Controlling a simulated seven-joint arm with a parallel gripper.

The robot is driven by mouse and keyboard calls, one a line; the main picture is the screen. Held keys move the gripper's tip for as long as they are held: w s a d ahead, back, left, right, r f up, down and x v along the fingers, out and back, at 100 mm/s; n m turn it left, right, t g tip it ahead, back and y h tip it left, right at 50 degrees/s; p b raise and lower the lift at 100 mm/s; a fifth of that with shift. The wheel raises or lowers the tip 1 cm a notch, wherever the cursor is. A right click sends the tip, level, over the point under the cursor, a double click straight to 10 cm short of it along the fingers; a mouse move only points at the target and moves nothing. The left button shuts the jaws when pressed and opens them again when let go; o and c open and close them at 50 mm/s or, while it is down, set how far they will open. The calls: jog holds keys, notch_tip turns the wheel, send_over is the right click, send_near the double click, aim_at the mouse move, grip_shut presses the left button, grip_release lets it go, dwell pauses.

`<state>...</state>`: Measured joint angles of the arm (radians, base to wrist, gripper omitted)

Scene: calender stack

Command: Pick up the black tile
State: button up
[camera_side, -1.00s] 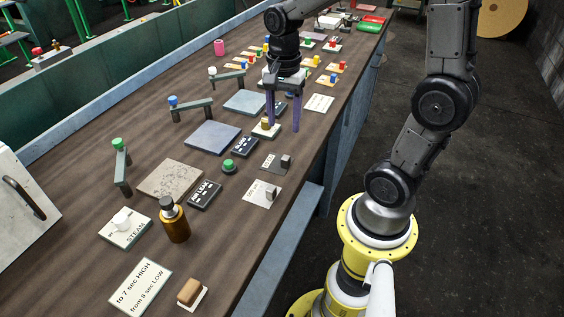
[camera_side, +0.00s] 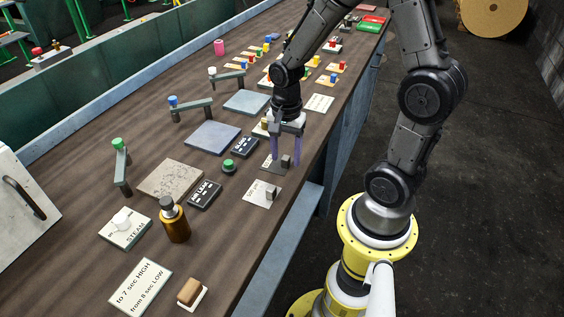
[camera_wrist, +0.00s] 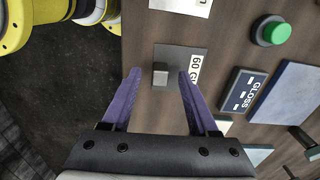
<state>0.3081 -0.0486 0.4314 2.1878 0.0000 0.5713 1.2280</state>
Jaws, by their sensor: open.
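A dark tile with white lettering (camera_side: 245,146) lies on the table; in the wrist view its label reads GLOSS (camera_wrist: 236,98). A second dark lettered tile (camera_side: 204,194) lies closer to the side camera. My gripper (camera_side: 285,158) points down, open and empty, over a grey plate (camera_side: 269,163) with a small dark grey block (camera_side: 286,161) on it. In the wrist view the block (camera_wrist: 160,78) shows between the two purple fingers, which are apart from it. The grey plate (camera_wrist: 178,54) carries a partly hidden "60" label.
A green knob (camera_side: 229,165) stands beside the dark tiles. A blue-grey pad (camera_side: 212,136), a marbled pad (camera_side: 170,180) and a brown bottle (camera_side: 174,222) are also on the table.

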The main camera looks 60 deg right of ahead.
grip_shut()
jog(key=shift+r, duration=0.15)
dwell(0.4)
